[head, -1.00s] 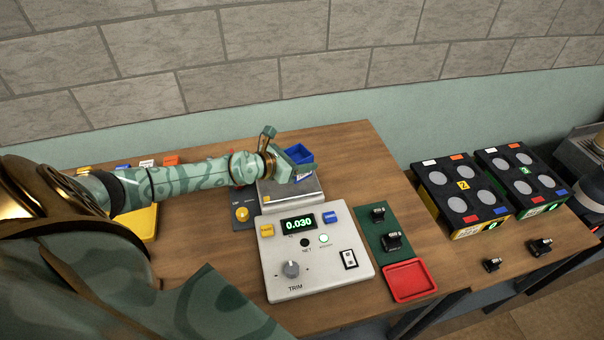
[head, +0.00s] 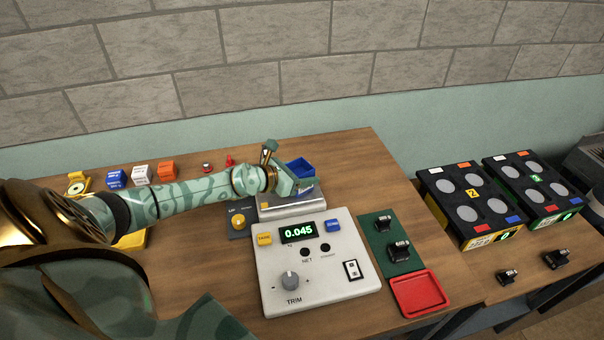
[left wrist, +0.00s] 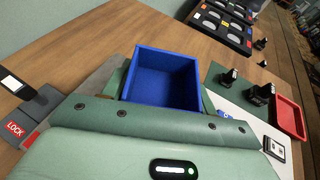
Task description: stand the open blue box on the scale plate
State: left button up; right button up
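The open blue box (head: 300,168) is upright and looks empty inside in the left wrist view (left wrist: 163,82). It is at the scale plate (head: 292,207), a light metal plate behind the white scale console (head: 318,275). The box's underside is hidden, so I cannot tell whether it rests fully on the plate. My left gripper (head: 292,183) is at the box's near side, with green fingers close against its two sides in the left wrist view; it looks shut on the box. The console display (head: 299,232) reads 0.045. My right gripper is out of view.
A green strip (head: 391,243) with black weights and a red tray (head: 419,294) lie right of the console. Two black racks (head: 468,205) stand farther right. Coloured blocks (head: 142,175) are at the back left. Bare wood lies right of the plate.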

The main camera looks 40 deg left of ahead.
pick_arm(q)
jog(key=shift+o, duration=1.4)
jog(key=shift+r+p, duration=0.3)
jog(key=v, duration=0.5)
jog(key=shift+f+p, duration=0.2)
jog(key=shift+p, duration=0.1)
jog(key=b+v, duration=0.1)
jog(key=v, duration=0.4)
jog(key=shift+s+a, duration=0.15)
jog(key=shift+s, duration=0.25)
jog(key=shift+s+a+r+b, duration=0.1)
jog(key=shift+s+r+b, duration=0.2)
jog(key=shift+s+r, duration=0.2)
jog(key=shift+f, duration=0.1)
